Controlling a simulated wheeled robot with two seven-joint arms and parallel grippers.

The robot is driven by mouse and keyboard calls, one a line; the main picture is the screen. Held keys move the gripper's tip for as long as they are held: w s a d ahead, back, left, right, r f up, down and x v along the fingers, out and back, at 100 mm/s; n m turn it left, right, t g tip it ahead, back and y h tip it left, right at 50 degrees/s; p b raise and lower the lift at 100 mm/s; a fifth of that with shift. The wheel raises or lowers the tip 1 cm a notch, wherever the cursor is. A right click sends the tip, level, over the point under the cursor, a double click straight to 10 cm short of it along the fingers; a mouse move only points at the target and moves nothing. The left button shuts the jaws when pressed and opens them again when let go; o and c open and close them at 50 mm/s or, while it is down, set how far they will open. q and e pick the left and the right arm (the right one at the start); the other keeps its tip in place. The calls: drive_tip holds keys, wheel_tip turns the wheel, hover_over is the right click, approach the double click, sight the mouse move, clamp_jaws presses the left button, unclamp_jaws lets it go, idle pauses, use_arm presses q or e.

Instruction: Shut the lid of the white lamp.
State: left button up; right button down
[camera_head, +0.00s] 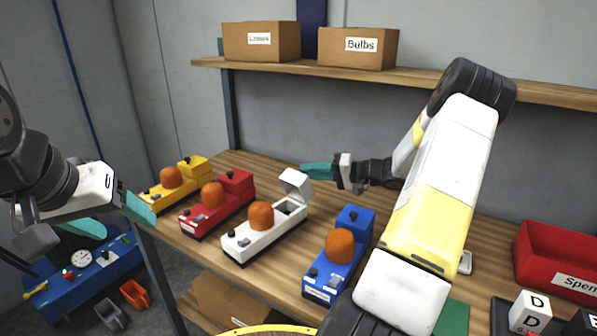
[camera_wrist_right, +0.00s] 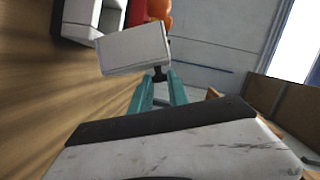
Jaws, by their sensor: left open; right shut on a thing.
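The white lamp (camera_head: 245,240) stands on the wooden table between the red and blue lamps, with an orange dome on top. Its lid (camera_head: 295,184) is tilted up at the rear end, leaving the compartment (camera_head: 289,207) open. The lid also shows in the right wrist view (camera_wrist_right: 133,48). My right gripper (camera_head: 303,170) is behind the raised lid. In the right wrist view its teal fingers (camera_wrist_right: 162,88) are shut on the lid's dark knob (camera_wrist_right: 157,74). My left gripper (camera_head: 127,220) is open and empty, off the table's left edge.
Yellow (camera_head: 160,196), red (camera_head: 208,214) and blue (camera_head: 325,280) lamps stand nearby. A red bin (camera_head: 545,270) is at the right. Boxes (camera_head: 261,41) sit on the upper shelf. A blue unit (camera_head: 85,280) with a gauge is at lower left.

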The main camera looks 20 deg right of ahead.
sight(294, 184)
drive_tip(key=shift+s+a+r+n+h, duration=0.2)
drive_tip(key=shift+s+a+n+h, duration=0.2)
drive_tip(key=shift+a+n, duration=0.2)
drive_tip(key=shift+s+a+r+n+h, duration=0.2)
drive_tip(key=shift+s+a+n+h, duration=0.15)
drive_tip(key=shift+a+n, duration=0.2)
drive_tip(key=shift+s+a+n+h, duration=0.25)
drive_tip(key=shift+s+a+n, duration=0.05)
drive_tip(key=shift+a+n, duration=0.2)
drive_tip(key=shift+s+a+n+h, duration=0.25)
drive_tip(key=shift+a+n, duration=0.1)
drive_tip(key=shift+a, duration=0.1)
drive_tip(key=shift+s+a+f, duration=0.15)
drive_tip(key=shift+s+a, duration=0.2)
drive_tip(key=shift+a, duration=0.25)
drive_tip(key=shift+s+a+f, duration=0.15)
drive_tip(key=shift+s+a, duration=0.2)
drive_tip(key=shift+a, duration=0.25)
drive_tip(key=c, duration=1.3)
unclamp_jaws()
